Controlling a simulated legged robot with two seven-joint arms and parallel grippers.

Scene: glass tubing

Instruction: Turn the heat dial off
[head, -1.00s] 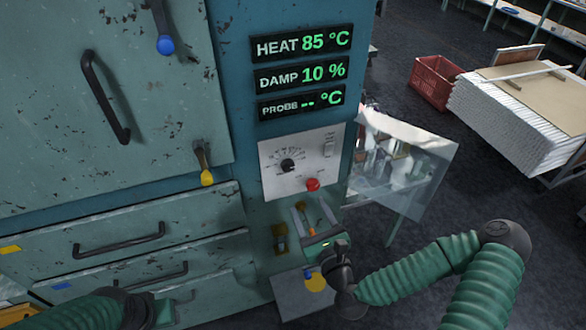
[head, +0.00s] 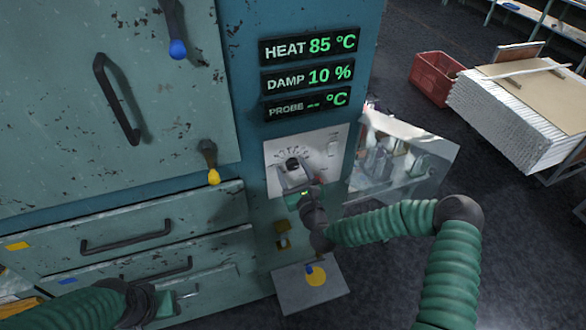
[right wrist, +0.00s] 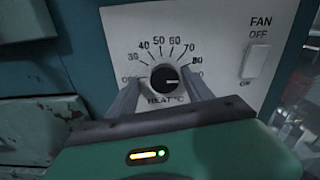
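The heat dial (right wrist: 165,78) is a black round knob on a white panel (right wrist: 215,30) with a printed scale. Its white mark points right, just below the 80. The dial also shows in the head view (head: 292,163). My right gripper (right wrist: 163,85) is open, with one finger on each side of the dial; a gap shows between the fingers and the knob, and I cannot tell if either touches. The scale's lower ends are partly covered by the fingers. The heat display (head: 310,46) reads 85 °C. My left gripper (head: 170,305) is low at the left, its fingers unclear.
A fan switch (right wrist: 256,61) sits right of the dial. The damp display (head: 308,76) reads 10 %. Drawers with dark handles (head: 126,236) are at the left. A red crate (head: 436,78) lies on the floor.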

